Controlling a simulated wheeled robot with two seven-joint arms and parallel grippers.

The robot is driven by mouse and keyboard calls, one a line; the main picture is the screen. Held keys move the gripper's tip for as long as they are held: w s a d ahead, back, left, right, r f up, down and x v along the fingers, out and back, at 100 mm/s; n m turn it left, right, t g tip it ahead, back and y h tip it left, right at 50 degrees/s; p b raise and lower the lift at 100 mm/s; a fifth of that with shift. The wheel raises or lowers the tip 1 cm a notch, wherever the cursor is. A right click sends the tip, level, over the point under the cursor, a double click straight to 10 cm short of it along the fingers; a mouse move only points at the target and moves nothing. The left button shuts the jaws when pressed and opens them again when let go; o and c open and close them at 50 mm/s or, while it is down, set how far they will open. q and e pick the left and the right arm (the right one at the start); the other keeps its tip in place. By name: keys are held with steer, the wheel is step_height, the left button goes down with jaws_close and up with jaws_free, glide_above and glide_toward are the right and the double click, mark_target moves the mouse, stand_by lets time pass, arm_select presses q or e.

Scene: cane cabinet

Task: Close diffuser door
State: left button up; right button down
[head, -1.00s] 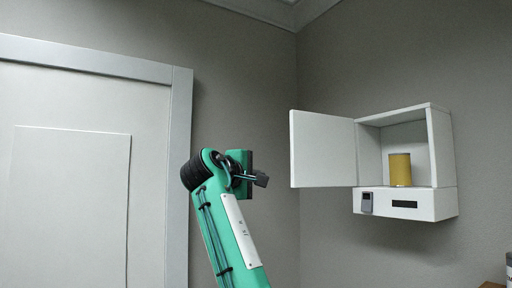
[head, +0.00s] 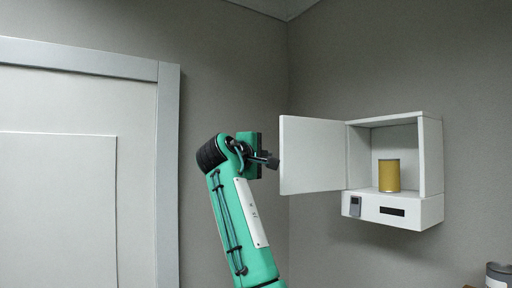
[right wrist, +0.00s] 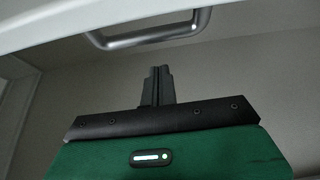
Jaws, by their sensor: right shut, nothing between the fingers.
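The diffuser (head: 425,205) is a white box on the wall at right in the head view. Its door (head: 313,155) stands wide open to the left. A yellow canister (head: 389,175) stands inside. My right gripper (head: 271,162) is shut and empty, just left of the door's free edge. In the right wrist view, my shut fingertips (right wrist: 160,72) point up toward a grey metal handle (right wrist: 150,34) under a white panel (right wrist: 60,18). The fingers appear apart from the handle. The handle is hidden in the head view. My left gripper is not in view.
A large white room door (head: 60,200) with a grey frame (head: 168,180) is at left. A grey can (head: 499,275) shows at the bottom right. The wall around the diffuser is bare.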

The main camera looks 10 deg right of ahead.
steer(key=s, duration=0.1)
steer(key=s+d+p, duration=0.1)
steer(key=s, duration=0.1)
steer(key=shift+d, duration=0.15)
steer(key=shift+f, duration=0.1)
stand_by(0.4)
